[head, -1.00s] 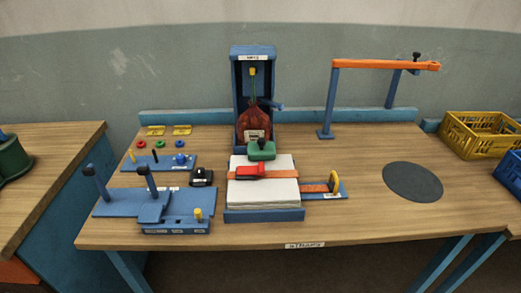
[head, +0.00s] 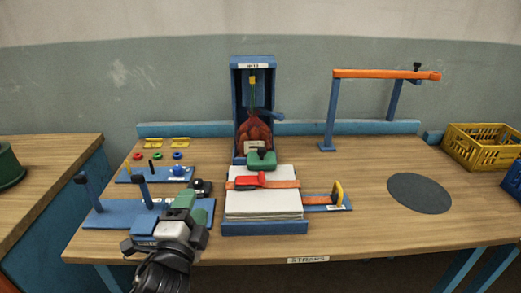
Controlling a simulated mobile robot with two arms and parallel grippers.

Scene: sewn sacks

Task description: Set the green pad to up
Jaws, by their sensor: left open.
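The green pad (head: 262,159) is a small green block with a black knob on top. It sits at the foot of the blue upright frame (head: 238,110), just behind the white stack (head: 263,205). My left gripper (head: 196,200) is low over the blue fixture at the front left, beside a small black block (head: 203,187). It is open, to the left of the green pad and nearer the front, and apart from it. My gripper hides part of the blue fixture. My right gripper is not in view.
A red sack (head: 253,131) hangs in the blue frame behind the pad. A red buckle (head: 250,181) and orange strap cross the white stack. Upright blue posts (head: 144,190) stand at the left. The table is clear around the dark disc (head: 419,194) at right.

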